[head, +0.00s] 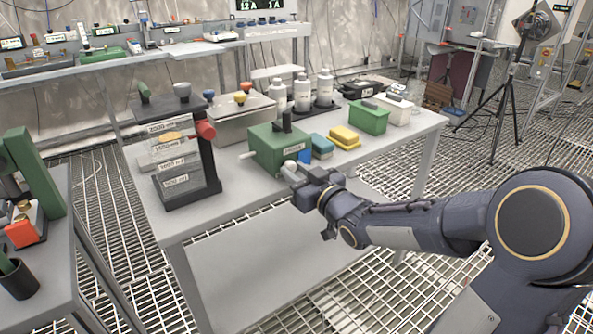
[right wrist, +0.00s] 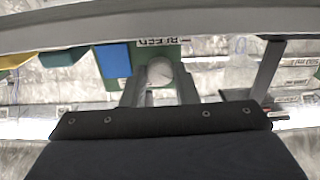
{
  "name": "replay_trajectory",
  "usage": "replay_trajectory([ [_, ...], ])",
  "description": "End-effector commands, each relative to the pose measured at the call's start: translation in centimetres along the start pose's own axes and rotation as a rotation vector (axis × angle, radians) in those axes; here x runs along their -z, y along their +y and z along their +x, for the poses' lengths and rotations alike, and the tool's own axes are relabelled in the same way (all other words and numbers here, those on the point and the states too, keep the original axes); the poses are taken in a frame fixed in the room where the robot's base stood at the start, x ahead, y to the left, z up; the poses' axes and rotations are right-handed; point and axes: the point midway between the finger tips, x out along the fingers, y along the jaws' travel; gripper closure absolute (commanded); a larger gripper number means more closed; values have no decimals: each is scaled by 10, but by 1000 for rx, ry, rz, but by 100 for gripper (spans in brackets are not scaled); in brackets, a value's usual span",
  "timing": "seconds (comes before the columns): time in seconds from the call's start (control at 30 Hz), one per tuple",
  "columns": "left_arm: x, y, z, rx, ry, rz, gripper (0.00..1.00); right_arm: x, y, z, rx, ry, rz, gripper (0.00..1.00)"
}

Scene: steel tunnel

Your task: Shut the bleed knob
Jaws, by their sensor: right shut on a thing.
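The bleed knob (head: 290,165) is a pale round knob on the front of a green box (head: 267,150) that stands on the grey table. In the right wrist view, which is upside down, the knob (right wrist: 159,72) sits between the two fingers of my right gripper, below a label reading BLEED. My right gripper (head: 292,173) is shut on the knob, one finger on each side. It hides part of the box's front in the head view. A blue block (right wrist: 114,60) is beside the box face. My left gripper is not in view.
White bottles (head: 301,93) are behind. The front strip of the tabletop (head: 240,200) is bare.

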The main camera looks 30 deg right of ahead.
Motion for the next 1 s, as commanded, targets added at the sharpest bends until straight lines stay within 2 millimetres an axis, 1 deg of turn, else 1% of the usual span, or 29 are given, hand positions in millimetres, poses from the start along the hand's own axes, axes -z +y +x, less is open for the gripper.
replay_trajectory([
  [1.0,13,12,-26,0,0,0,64,1,0,0,-1,-1,956,96],
])
